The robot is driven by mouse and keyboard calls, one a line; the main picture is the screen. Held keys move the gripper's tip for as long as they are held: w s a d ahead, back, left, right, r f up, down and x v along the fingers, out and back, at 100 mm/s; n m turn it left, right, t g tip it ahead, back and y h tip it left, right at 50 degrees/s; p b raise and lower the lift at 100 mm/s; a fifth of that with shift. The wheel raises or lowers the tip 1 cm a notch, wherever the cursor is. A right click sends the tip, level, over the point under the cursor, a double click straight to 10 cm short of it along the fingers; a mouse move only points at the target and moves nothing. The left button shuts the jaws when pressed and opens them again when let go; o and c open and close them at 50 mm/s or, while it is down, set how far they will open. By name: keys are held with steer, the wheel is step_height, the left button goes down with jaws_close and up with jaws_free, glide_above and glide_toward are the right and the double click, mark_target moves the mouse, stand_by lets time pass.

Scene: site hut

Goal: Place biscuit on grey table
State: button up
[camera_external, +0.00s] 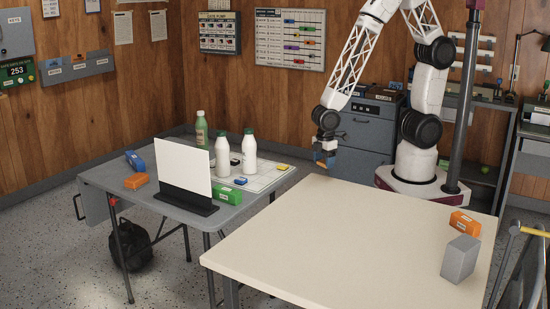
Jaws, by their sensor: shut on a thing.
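My gripper (325,163) hangs in the air beyond the far left corner of the cream table, to the right of the grey table. It is shut on a small orange-brown thing (320,155), which looks like the biscuit, though it is small and partly covered by the fingers. The grey table (108,179) is a folding table at the left. The held thing is clear of both tabletops.
On the grey table stand a white panel (184,166) on a dark base, a green bottle (201,130), two white bottles (249,157), and blue, orange and green boxes (227,194). The cream table (330,240) holds an orange box (465,224) and a grey block (459,259); its middle is clear.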

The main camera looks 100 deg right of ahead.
steer(key=w+d, duration=0.4)
steer(key=w+d+m, duration=0.1)
steer(key=w+d, duration=0.2)
steer(key=w, duration=0.2)
steer(key=w+d+m, duration=0.1)
steer(key=w+d, duration=0.3)
steer(key=w, duration=0.1)
steer(key=shift+d, duration=0.3)
steer(key=w+d+m, duration=0.1)
steer(key=w+d, duration=0.2)
steer(key=d, duration=0.2)
steer(key=w+d, duration=0.3)
steer(key=d, duration=0.2)
steer(key=w+d+m, duration=0.1)
steer(key=w+d, duration=0.2)
steer(key=d, duration=0.2)
steer(key=shift+w+d+f+m, duration=0.1)
steer(key=shift+f+m, duration=0.2)
steer(key=shift+w, duration=0.1)
steer(key=w+d, duration=0.1)
steer(key=w, duration=0.4)
steer(key=w+d+f, duration=0.1)
steer(key=w+d, duration=0.1)
steer(key=w, duration=0.3)
steer(key=w+d, duration=0.2)
steer(key=w, duration=0.3)
steer(key=shift+f, duration=0.25)
steer(key=shift+f, duration=0.1)
steer(key=shift+f, duration=1.65)
steer(key=shift+f, duration=0.15)
